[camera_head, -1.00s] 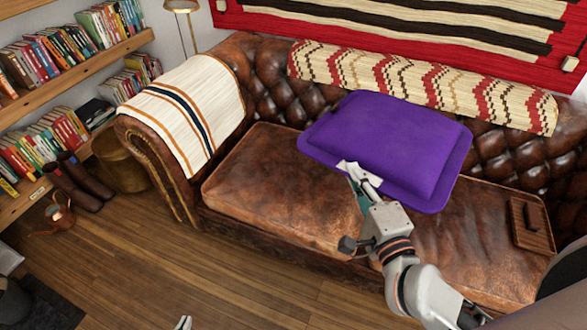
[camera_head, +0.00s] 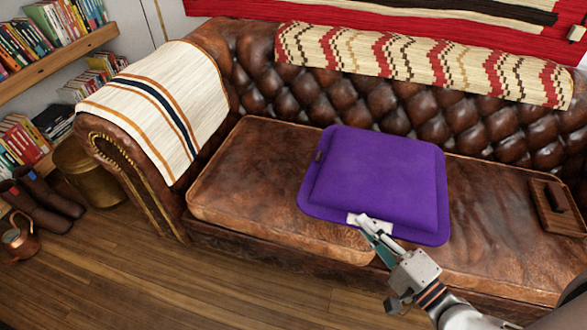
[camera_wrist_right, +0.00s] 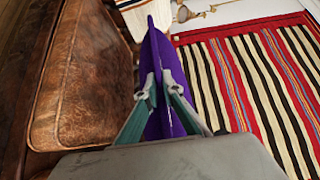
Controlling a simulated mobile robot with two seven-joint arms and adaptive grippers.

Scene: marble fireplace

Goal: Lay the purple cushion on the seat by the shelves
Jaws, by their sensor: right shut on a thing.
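The purple cushion (camera_head: 376,180) is in the head view over the middle of the brown leather sofa, flat side up. It overlaps the left seat (camera_head: 255,180), on the shelf side, and part of the right seat (camera_head: 490,225). My right gripper (camera_head: 366,223) is shut on the cushion's near edge. In the right wrist view the cushion (camera_wrist_right: 160,60) shows edge-on between the fingers of the right gripper (camera_wrist_right: 157,90). I cannot tell whether its underside touches the leather. My left gripper is not in view.
Bookshelves (camera_head: 62,48) stand at the left. A striped throw (camera_head: 160,105) covers the left armrest, and a patterned throw (camera_head: 425,65) lies along the backrest. A wooden tray (camera_head: 556,207) lies at the right. The left part of the left seat is clear.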

